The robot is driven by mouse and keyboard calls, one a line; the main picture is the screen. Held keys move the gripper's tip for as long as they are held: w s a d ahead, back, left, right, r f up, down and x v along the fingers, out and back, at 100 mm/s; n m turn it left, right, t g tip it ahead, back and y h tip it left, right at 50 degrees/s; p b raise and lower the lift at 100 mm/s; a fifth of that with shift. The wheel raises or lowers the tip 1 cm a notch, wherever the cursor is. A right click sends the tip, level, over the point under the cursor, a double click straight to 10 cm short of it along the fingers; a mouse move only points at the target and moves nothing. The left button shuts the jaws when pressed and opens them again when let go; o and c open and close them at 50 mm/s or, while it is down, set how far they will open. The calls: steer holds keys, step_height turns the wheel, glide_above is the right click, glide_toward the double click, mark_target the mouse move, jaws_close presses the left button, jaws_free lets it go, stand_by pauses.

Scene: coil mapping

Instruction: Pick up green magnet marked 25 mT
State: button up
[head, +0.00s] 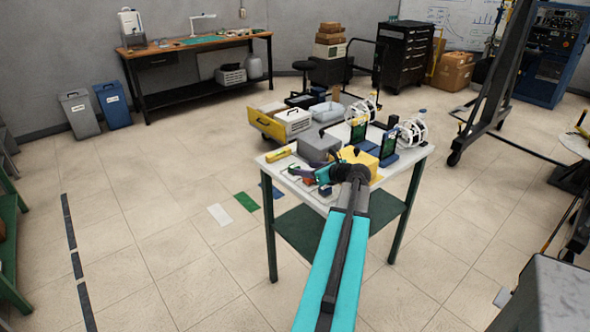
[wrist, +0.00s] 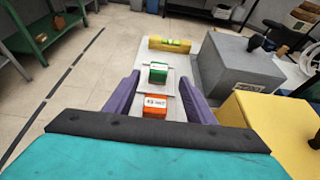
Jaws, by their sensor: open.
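A small green block (wrist: 158,73) with a white lower band stands on the white tabletop in the wrist view. No mark on it is legible. It appears between the tips of my gripper's purple fingers (wrist: 158,80), which are apart with nothing clamped. An orange-red block (wrist: 157,101) with a white label sits nearer the camera, also between the fingers as seen; its label is too blurred to read surely. In the head view my gripper (head: 322,173) is low over the table's front left part, close to the red block (head: 308,182).
A yellow level (wrist: 170,45) lies beyond the green block. A grey box (wrist: 240,68) and a yellow box (wrist: 270,120) stand close on the right.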

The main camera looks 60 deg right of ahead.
mark_target(296, 167)
steer(key=shift+w+d+f, duration=0.15)
steer(key=shift+w, duration=0.3)
steer(key=shift+p+x, duration=0.8)
steer(key=shift+x, duration=1.75)
jaws_close()
